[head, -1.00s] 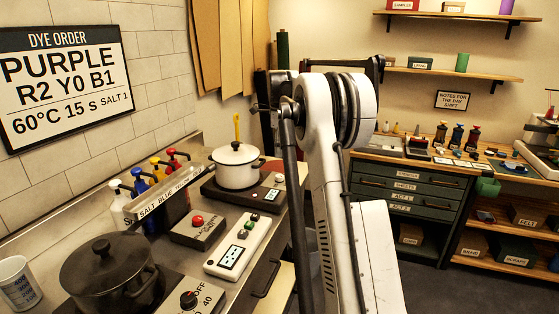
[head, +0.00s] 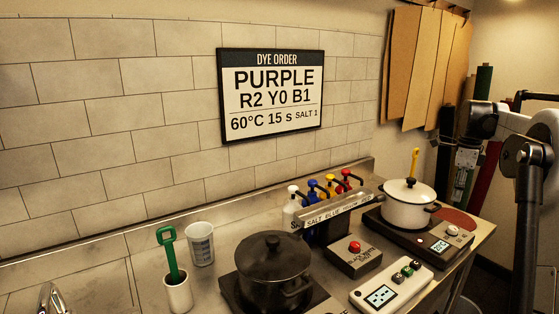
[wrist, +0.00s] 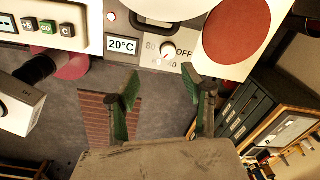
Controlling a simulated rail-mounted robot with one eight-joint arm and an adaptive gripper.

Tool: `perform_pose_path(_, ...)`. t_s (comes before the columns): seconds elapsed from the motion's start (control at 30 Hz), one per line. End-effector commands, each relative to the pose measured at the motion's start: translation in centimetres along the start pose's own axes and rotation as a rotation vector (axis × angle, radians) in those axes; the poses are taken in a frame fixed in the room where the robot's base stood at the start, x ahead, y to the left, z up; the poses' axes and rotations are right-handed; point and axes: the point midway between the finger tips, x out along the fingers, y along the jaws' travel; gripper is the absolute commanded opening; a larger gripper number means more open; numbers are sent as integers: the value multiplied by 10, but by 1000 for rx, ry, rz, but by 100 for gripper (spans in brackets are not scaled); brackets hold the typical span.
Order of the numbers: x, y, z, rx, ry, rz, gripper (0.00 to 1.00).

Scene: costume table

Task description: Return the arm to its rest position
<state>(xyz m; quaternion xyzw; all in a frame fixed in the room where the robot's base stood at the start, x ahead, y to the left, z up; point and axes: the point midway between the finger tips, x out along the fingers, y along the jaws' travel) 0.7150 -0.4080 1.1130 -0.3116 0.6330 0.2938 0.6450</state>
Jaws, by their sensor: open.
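My arm (head: 515,170) shows only in part at the right edge of the head view, beside the counter's far end. Beyond the fingers are the floor and the counter edge, with a hotplate control panel (wrist: 150,50) reading 20°C and a knob marked OFF. A round red-brown disc (wrist: 236,30) lies to the right of the panel.
On the counter are a white pot (head: 408,208), a dark pot (head: 273,268), a row of pump bottles (head: 318,190), a white timer box (head: 392,287) and a measuring cup (head: 201,244). A drawer cabinet (wrist: 250,108) stands at right in the wrist view.

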Motion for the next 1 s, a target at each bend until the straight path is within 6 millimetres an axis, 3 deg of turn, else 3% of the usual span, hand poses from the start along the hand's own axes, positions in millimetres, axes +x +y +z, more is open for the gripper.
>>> perform_pose_path(0.2, -35, 56, 42, -267, -8, -70, 44)
perform_pose_path(0.5, -66, 144, 85, -645, -2, -173, 44)
perform_pose_path(0.73, -76, 218, 105, -931, 16, -254, 44)
perform_pose_path(1.0, -72, 306, 117, -1262, 55, -354, 44)
